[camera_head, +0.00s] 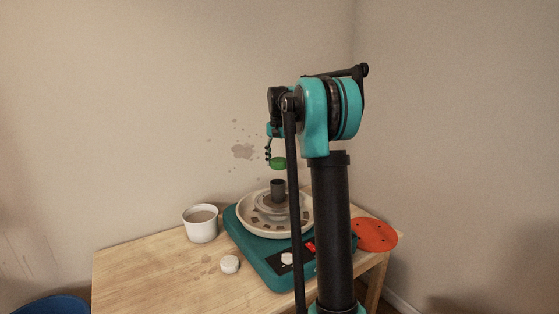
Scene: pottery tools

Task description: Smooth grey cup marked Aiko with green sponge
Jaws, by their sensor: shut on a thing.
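The dark grey cup (278,188) stands upright on the wheel head in the middle of the pottery wheel (262,262). I cannot read any name on it at this size. The green sponge (278,163) is above the cup, with a small gap between them. My gripper (269,160) is shut on the sponge, holding it from its left side. My arm's links stand in front of the right part of the wheel and hide some of it.
A white bucket of brownish liquid (201,228) stands left of the wheel. A small white round piece (230,264) lies in front of it. An orange disc (374,235) is at the table's right edge. The wooden table (150,270) is clear at the left. A blue rim (55,306) shows lower left.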

